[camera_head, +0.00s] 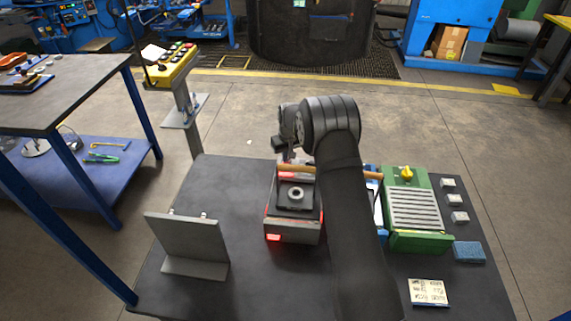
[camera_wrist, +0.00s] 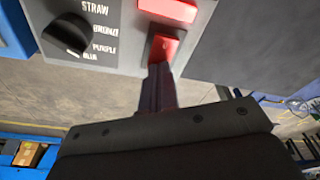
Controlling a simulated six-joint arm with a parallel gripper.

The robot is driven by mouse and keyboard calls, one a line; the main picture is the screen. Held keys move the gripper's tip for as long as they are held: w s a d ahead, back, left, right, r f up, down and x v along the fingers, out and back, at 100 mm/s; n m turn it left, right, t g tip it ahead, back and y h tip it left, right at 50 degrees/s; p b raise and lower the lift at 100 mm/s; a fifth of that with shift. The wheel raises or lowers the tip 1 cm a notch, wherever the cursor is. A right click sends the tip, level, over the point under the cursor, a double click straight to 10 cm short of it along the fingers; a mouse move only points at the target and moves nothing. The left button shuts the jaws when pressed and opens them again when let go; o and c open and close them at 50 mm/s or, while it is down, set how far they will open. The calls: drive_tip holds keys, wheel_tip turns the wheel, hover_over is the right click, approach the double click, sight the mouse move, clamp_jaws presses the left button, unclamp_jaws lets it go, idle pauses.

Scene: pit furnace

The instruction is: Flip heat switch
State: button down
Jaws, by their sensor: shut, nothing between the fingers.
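The furnace (camera_head: 305,232) is a small grey box on the dark bench, with red glows at its edges. My gripper (camera_head: 286,157) is at the box's far side, partly hidden by my arm. In the wrist view, a red rocker switch (camera_wrist: 164,46) sits on the grey control panel. My gripper's shut fingers (camera_wrist: 160,72) are empty, with their tips at the switch's lower edge. I cannot tell whether they touch it. A red lit piece (camera_wrist: 168,9) is above the switch, cut by the frame's edge. A black knob (camera_wrist: 68,35) marked STRAW, BRONZE, PURPLE and BLUE is left of it.
A wooden handle (camera_head: 374,172) lies by the furnace's far end. A green ribbed unit (camera_head: 413,210) stands at the right, with small grey blocks and a blue block (camera_head: 468,251) beside it. A grey metal stand (camera_head: 188,243) is at the left. Bare bench lies between stand and furnace.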

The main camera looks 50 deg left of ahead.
wheel_tip(320, 180, up, 7)
idle(0.9)
drive_tip(key=shift+f, duration=0.1)
wheel_tip(320, 180, down, 7)
drive_tip(key=shift+r, duration=0.1)
idle(0.5)
